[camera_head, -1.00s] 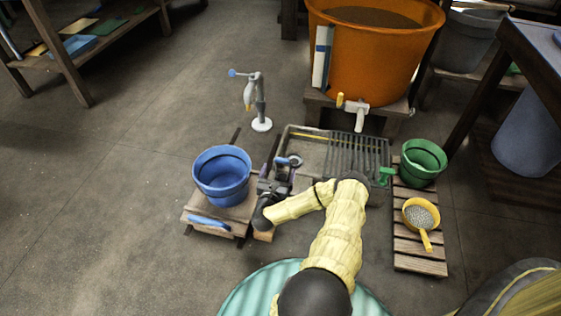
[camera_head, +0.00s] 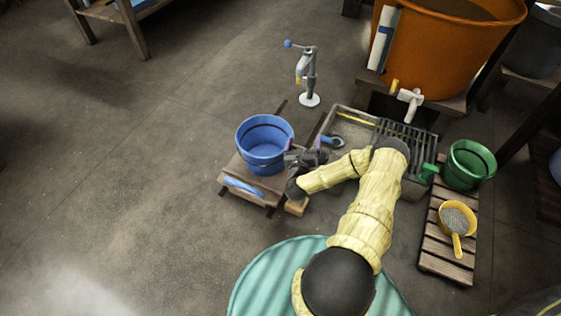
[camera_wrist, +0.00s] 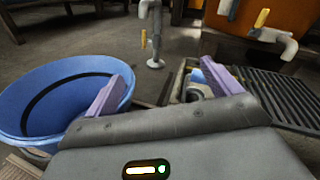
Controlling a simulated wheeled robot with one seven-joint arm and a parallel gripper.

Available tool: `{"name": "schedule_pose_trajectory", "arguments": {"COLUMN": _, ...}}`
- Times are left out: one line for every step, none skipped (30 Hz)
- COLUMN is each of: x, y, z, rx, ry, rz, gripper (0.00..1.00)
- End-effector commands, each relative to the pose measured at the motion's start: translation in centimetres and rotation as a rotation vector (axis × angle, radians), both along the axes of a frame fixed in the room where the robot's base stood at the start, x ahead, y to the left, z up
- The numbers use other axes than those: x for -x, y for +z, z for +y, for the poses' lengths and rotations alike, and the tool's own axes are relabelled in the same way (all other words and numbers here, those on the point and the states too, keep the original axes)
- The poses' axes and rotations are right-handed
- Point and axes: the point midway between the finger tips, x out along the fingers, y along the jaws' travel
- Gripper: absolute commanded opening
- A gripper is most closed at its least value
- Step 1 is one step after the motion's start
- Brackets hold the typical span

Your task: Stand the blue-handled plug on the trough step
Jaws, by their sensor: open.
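The blue-handled plug (camera_head: 337,140), a grey ring-like piece with a blue handle, is at the left end of the grey trough (camera_head: 349,111). In the wrist view the plug (camera_wrist: 196,92) shows beyond my fingers, close to the right one, which partly hides it. My gripper (camera_head: 309,155) is open and empty, between the blue bucket and the trough, left of the plug. Its two purple fingers (camera_wrist: 165,84) stand apart with floor and trough edge seen between them. I cannot clearly make out the trough step or whether the plug stands upright.
The blue bucket (camera_head: 264,145) is close on my gripper's left, on a low wooden stand. A grey hand pump (camera_head: 308,82) stands behind. A slatted grate (camera_head: 408,140) covers the trough's right part. A green bucket (camera_head: 469,165) and yellow scoop (camera_head: 457,220) sit at right.

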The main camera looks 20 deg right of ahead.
Motion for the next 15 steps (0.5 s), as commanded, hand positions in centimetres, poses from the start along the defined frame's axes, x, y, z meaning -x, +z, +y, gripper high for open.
{"name": "schedule_pose_trajectory", "arguments": {"x": -1.3, "y": 1.1, "z": 1.5, "rx": 0.073, "ry": 0.094, "rz": 0.059, "gripper": 0.90}}
{"name": "schedule_pose_trajectory", "arguments": {"x": -1.9, "y": 1.5, "z": 2.3, "rx": 0.116, "ry": 0.146, "rz": 0.099, "gripper": 0.90}}
{"name": "schedule_pose_trajectory", "arguments": {"x": -2.6, "y": 1.9, "z": 3.5, "rx": 0.174, "ry": 0.214, "rz": 0.152, "gripper": 0.90}}
{"name": "schedule_pose_trajectory", "arguments": {"x": -3.0, "y": 2.3, "z": 4.4, "rx": 0.219, "ry": 0.266, "rz": 0.190, "gripper": 0.90}}
{"name": "schedule_pose_trajectory", "arguments": {"x": -3.4, "y": 2.6, "z": 5.2, "rx": 0.266, "ry": 0.314, "rz": 0.227, "gripper": 0.90}}
{"name": "schedule_pose_trajectory", "arguments": {"x": -3.8, "y": 3.1, "z": 6.3, "rx": 0.329, "ry": 0.379, "rz": 0.274, "gripper": 0.90}}
{"name": "schedule_pose_trajectory", "arguments": {"x": -4.0, "y": 3.3, "z": 7.1, "rx": 0.377, "ry": 0.427, "rz": 0.310, "gripper": 0.90}}
{"name": "schedule_pose_trajectory", "arguments": {"x": -4.2, "y": 3.7, "z": 7.8, "rx": 0.425, "ry": 0.472, "rz": 0.345, "gripper": 0.90}}
{"name": "schedule_pose_trajectory", "arguments": {"x": -4.4, "y": 4.1, "z": 8.9, "rx": 0.493, "ry": 0.533, "rz": 0.390, "gripper": 0.90}}
{"name": "schedule_pose_trajectory", "arguments": {"x": -4.5, "y": 4.4, "z": 9.6, "rx": 0.542, "ry": 0.578, "rz": 0.421, "gripper": 0.90}}
{"name": "schedule_pose_trajectory", "arguments": {"x": -4.5, "y": 4.7, "z": 10.3, "rx": 0.592, "ry": 0.621, "rz": 0.455, "gripper": 0.90}}
{"name": "schedule_pose_trajectory", "arguments": {"x": -4.4, "y": 5.1, "z": 11.2, "rx": 0.661, "ry": 0.678, "rz": 0.497, "gripper": 0.90}}
{"name": "schedule_pose_trajectory", "arguments": {"x": -4.3, "y": 5.4, "z": 11.8, "rx": 0.712, "ry": 0.720, "rz": 0.528, "gripper": 0.90}}
{"name": "schedule_pose_trajectory", "arguments": {"x": -4.2, "y": 5.7, "z": 12.5, "rx": 0.764, "ry": 0.762, "rz": 0.557, "gripper": 0.90}}
{"name": "schedule_pose_trajectory", "arguments": {"x": -4.0, "y": 6.2, "z": 13.2, "rx": 0.832, "ry": 0.814, "rz": 0.596, "gripper": 0.90}}
